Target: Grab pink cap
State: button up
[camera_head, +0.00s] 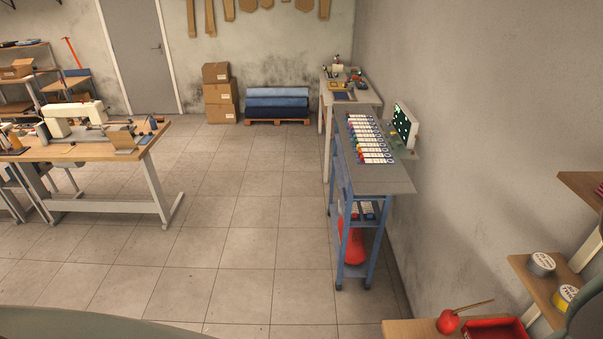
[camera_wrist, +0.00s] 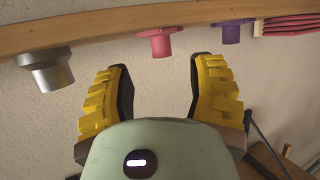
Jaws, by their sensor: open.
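The pink cap (camera_wrist: 160,42) shows in the wrist view at the top middle, against the lower edge of a wooden board (camera_wrist: 100,30) as pictured. It has a wide rim and a narrower body. My gripper (camera_wrist: 160,65) has yellow ridged fingers that are spread apart and empty. The pink cap lies just beyond the fingertips, in line with the gap between them; I see no contact. I cannot make out the pink cap or the gripper fingers in the head view.
In the wrist view, a grey metallic cap (camera_wrist: 47,72) is left of the pink one, and a purple cap (camera_wrist: 229,32) is to its right, near a pink-red stack (camera_wrist: 290,24). The head view shows a blue cart (camera_head: 386,179), tape rolls (camera_head: 541,264) on a shelf, and open floor.

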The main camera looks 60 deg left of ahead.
jog(key=shift+w+a+f+p, duration=0.1)
jog(key=shift+w+p, duration=0.2)
jog(key=shift+w, duration=0.25)
jog(key=shift+w+f+p, duration=0.2)
jog(key=shift+w+p, duration=0.35)
jog(key=shift+p, duration=0.4)
jog(key=shift+p+x, duration=0.55)
jog(key=shift+x, duration=0.65)
jog(key=shift+s+f, duration=0.15)
jog(key=shift+f, duration=0.05)
jog(key=c, duration=1)
